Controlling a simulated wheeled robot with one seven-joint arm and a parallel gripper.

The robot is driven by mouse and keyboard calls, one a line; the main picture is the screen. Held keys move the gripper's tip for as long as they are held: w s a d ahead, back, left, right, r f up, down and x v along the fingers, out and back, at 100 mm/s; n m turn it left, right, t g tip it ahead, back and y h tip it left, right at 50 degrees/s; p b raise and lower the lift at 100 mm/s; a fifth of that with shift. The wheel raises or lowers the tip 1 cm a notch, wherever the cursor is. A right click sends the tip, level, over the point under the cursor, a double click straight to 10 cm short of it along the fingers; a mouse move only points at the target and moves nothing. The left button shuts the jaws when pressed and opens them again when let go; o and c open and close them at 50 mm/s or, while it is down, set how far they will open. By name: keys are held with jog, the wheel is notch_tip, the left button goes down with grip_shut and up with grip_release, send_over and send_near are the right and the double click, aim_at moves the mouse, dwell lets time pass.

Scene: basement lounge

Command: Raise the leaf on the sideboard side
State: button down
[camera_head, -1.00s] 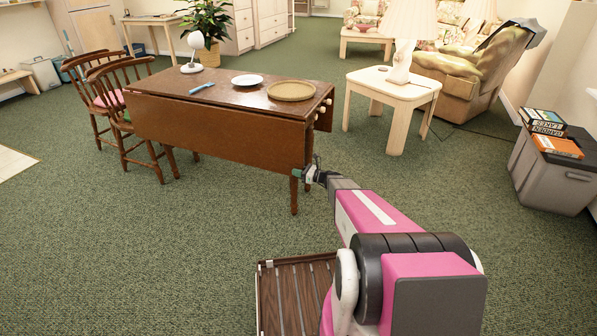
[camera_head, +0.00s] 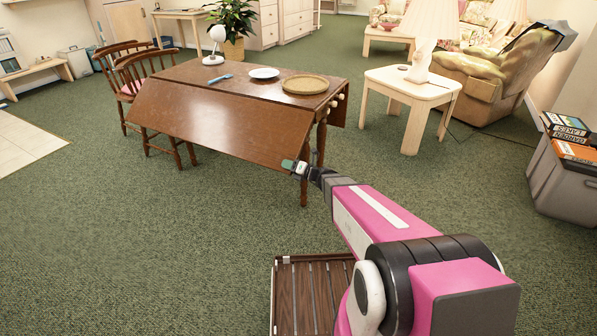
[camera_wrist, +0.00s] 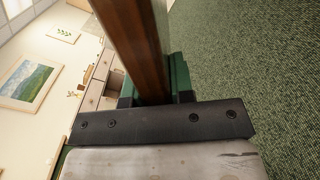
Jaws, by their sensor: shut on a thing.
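The drop-leaf table (camera_head: 240,85) is dark brown wood. Its near leaf (camera_head: 215,118) slants outward and down from the tabletop, partly raised. My gripper (camera_head: 297,167) is at the leaf's lower right corner and shut on its edge. In the wrist view the leaf (camera_wrist: 134,45) shows as a brown board running up between the green fingers of my gripper (camera_wrist: 155,88). The far-end leaf (camera_head: 339,108) hangs down at the right. The sideboard cannot be told for certain.
On the tabletop are a white plate (camera_head: 264,73), a round tan tray (camera_head: 305,84), a blue item (camera_head: 222,77) and a white lamp (camera_head: 217,40). Wooden chairs (camera_head: 150,82) stand at the left. A side table (camera_head: 410,85) stands at the right. Green carpet in front is clear.

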jog(key=s+a+r+m, duration=0.1)
jog(key=r+m, duration=0.3)
jog(key=r, duration=0.4)
jog(key=s+a+r+m, duration=0.1)
jog(key=s+r+m, duration=0.2)
jog(key=r, duration=0.6)
jog(key=shift+s+a+m, duration=0.2)
jog(key=shift+a+m, duration=0.05)
jog(key=shift+m, duration=0.25)
jog(key=shift+r, duration=0.2)
jog(key=c, duration=1)
grip_release()
jog(key=shift+f, duration=0.1)
jog(key=shift+d, duration=0.1)
